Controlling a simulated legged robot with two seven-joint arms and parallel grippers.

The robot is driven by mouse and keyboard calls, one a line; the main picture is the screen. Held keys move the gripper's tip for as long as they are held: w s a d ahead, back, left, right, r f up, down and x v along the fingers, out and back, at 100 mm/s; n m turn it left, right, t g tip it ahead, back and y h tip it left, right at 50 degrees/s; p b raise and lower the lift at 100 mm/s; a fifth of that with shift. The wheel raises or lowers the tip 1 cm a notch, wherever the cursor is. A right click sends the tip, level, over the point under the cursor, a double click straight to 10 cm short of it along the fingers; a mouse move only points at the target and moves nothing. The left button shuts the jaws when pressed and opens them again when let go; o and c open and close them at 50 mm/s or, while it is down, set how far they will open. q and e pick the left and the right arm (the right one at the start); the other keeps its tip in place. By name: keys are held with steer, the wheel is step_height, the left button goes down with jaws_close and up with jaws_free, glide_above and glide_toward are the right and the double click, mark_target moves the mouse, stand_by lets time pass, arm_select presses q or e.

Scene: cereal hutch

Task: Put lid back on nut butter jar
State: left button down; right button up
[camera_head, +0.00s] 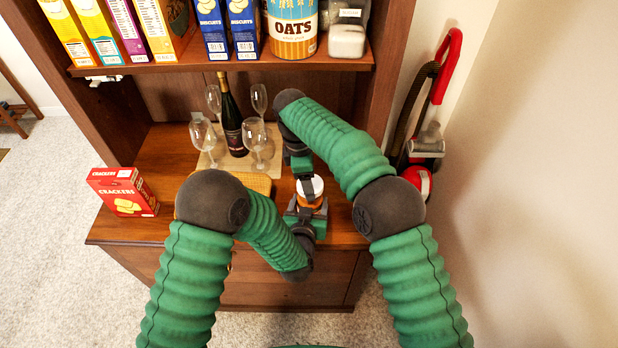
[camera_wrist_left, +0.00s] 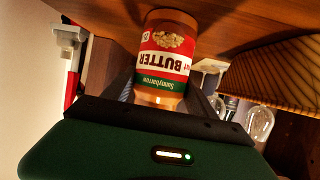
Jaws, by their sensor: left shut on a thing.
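The nut butter jar (camera_head: 311,203) is near the front right of the wooden counter, orange-brown under a white lid (camera_head: 310,186). The lid sits over the jar's mouth; I cannot tell whether it rests fully on it. My left gripper (camera_head: 309,214) is shut around the jar from the front.
A board (camera_head: 210,160) with wine glasses and a dark bottle (camera_head: 232,122) stands behind and left. A red cracker box (camera_head: 122,192) is at the counter's left. A shelf (camera_head: 220,64) with boxes and an oats tub (camera_head: 292,25) overhangs. A red vacuum (camera_head: 420,150) stands right of the hutch.

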mark_target(310, 204)
steer(key=shift+f, duration=0.1)
steer(key=shift+f, duration=0.8)
steer(key=shift+f, duration=0.55)
